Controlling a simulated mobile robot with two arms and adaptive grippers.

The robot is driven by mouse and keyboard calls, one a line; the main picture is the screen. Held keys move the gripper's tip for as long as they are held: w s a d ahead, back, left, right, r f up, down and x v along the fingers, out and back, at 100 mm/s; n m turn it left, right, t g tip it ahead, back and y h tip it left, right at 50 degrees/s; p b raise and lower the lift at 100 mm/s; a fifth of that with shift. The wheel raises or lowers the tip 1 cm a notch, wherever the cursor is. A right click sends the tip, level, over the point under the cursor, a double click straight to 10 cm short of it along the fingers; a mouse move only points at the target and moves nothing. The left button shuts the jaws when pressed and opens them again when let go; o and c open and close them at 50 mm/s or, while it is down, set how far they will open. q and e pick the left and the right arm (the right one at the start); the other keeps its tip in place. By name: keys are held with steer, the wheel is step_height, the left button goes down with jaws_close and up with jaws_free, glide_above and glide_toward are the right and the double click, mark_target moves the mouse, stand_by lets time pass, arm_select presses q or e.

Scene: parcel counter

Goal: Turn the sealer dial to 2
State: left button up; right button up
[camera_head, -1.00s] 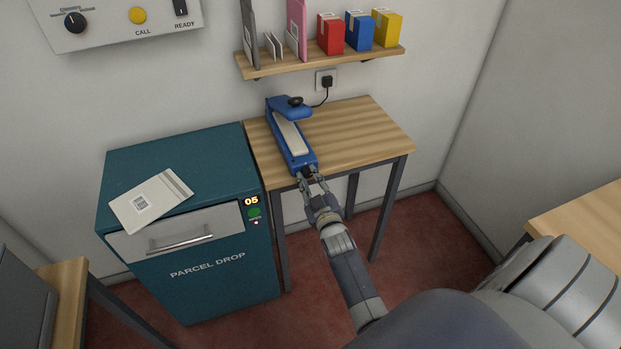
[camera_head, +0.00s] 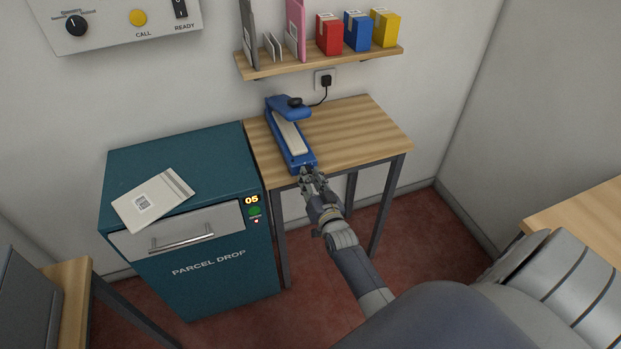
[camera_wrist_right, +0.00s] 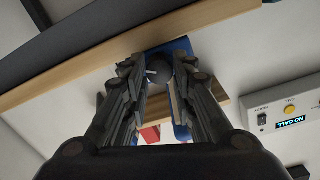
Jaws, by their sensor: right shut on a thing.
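The blue sealer (camera_head: 291,137) stands on the small wooden table, its long pale top strip facing up and a black knob on its raised far end. My right gripper (camera_head: 308,172) is at the sealer's near end, at the table's front edge. In the right wrist view the dark round dial (camera_wrist_right: 160,72) with a pale pointer line sits on the sealer's blue end face (camera_wrist_right: 178,47), between the fingers of my right gripper (camera_wrist_right: 158,77). The fingers are shut on the dial. The numbers around it are not readable. My left gripper is not in view.
The wooden table (camera_head: 365,137) is clear right of the sealer. A teal parcel drop cabinet (camera_head: 130,165) with a white parcel (camera_head: 165,195) on top stands to the left. A shelf (camera_head: 350,60) with boxes hangs above, and a socket (camera_head: 325,79) holds the sealer's plug.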

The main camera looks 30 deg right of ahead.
steer(key=shift+r, duration=0.1)
stand_by(0.3)
steer(key=o, duration=0.8)
steer(key=shift+o, duration=1.3)
steer(key=shift+w, duration=0.15)
steer(key=v, duration=1.2)
